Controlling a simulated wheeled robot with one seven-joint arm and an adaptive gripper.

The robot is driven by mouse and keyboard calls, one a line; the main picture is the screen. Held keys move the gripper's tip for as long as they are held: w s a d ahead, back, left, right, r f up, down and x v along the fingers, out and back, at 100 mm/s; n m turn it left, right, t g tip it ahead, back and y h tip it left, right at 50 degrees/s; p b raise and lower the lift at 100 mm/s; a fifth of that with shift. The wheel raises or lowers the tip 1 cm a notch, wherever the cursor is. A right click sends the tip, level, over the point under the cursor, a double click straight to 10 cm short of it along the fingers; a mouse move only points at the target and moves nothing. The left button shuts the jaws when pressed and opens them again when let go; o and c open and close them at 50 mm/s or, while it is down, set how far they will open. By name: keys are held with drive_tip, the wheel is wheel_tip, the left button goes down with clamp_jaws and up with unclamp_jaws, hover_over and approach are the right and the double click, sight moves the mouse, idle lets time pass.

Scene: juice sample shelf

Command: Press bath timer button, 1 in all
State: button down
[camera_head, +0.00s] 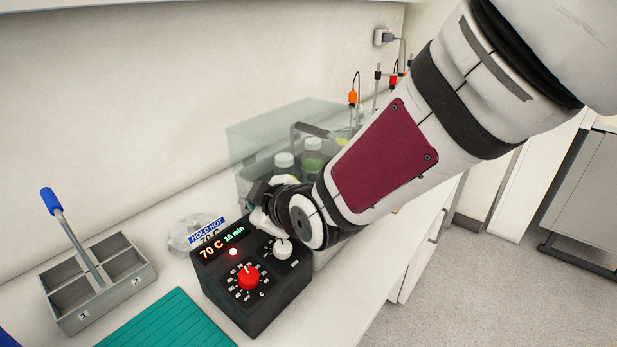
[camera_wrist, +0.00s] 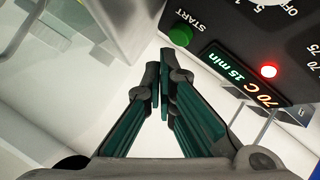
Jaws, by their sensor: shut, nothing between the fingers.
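The bath timer is a black control box (camera_head: 256,292) on the white bench, with a lit display (camera_head: 222,243) reading 70 C and 15 min, a red lamp (camera_head: 233,252), a red knob (camera_head: 248,277) and a white knob (camera_head: 282,249). In the wrist view its green START button (camera_wrist: 180,35) shows at top centre, left of the display. My gripper (camera_wrist: 161,72) is shut and empty, its fingertips just below the button in that picture. Contact cannot be told. In the head view my gripper (camera_head: 262,216) is at the box's far edge, and the button is hidden.
A grey divided tray (camera_head: 100,285) with a blue-handled tool (camera_head: 70,235) and a teal mat (camera_head: 165,322) lie to the left. A HOLD HOT label (camera_head: 206,231) stands behind the box.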

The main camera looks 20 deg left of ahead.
drive_tip(key=shift+s+d+r+p, duration=0.1)
drive_tip(key=shift+d+r+p, duration=0.1)
drive_tip(key=shift+r+p, duration=0.45)
drive_tip(key=shift+s+d+r+p, duration=0.15)
drive_tip(key=shift+r+p, duration=0.15)
drive_tip(key=shift+r, duration=0.7)
drive_tip(key=shift+d+r+p, duration=0.2)
drive_tip(key=shift+r+p, duration=0.25)
drive_tip(key=shift+r, duration=0.35)
drive_tip(key=shift+d, duration=0.1)
